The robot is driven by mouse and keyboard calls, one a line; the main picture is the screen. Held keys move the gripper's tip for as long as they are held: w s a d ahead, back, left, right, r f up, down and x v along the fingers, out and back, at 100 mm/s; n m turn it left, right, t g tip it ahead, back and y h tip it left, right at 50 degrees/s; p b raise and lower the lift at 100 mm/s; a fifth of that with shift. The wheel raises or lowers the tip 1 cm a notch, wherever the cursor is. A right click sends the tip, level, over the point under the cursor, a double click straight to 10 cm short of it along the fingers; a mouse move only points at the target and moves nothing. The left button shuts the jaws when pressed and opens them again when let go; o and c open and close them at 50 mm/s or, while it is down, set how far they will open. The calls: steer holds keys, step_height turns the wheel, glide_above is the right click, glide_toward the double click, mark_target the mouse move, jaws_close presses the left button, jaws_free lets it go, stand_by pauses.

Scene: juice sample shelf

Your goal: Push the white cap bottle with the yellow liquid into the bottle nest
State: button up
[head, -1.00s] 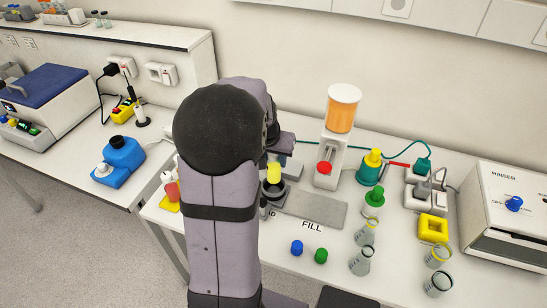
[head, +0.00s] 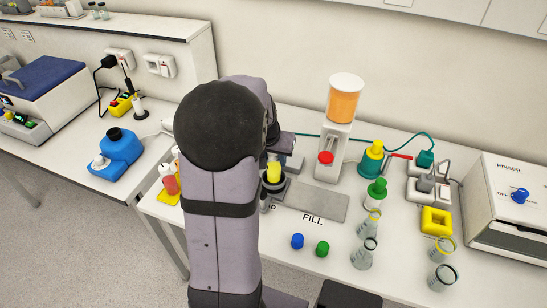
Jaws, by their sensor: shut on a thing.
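The bottle with the yellow liquid (head: 274,172) stands at the middle, just right of my arm. Its cap is hidden from this view. Its lower part is inside or right behind the rim of a dark round holder (head: 273,188), which looks like the bottle nest; I cannot tell how deep it sits. My gripper (head: 270,158) is at the top of the bottle and shut on it. The fingers are mostly hidden by my own arm.
A grey plate (head: 318,201) lies right of the holder, with a dispenser (head: 337,140) of orange liquid behind it. A blue cap (head: 297,241) and a green cap (head: 322,249) lie in front. Flasks (head: 364,253) and a green-capped bottle (head: 376,192) stand to the right.

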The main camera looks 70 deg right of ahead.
steer(key=shift+f+b, duration=1.2)
steer(key=shift+f, duration=0.3)
stand_by(0.8)
steer(key=o, duration=1.2)
steer(key=shift+b+v, duration=0.85)
steer(key=shift+v, duration=2.85)
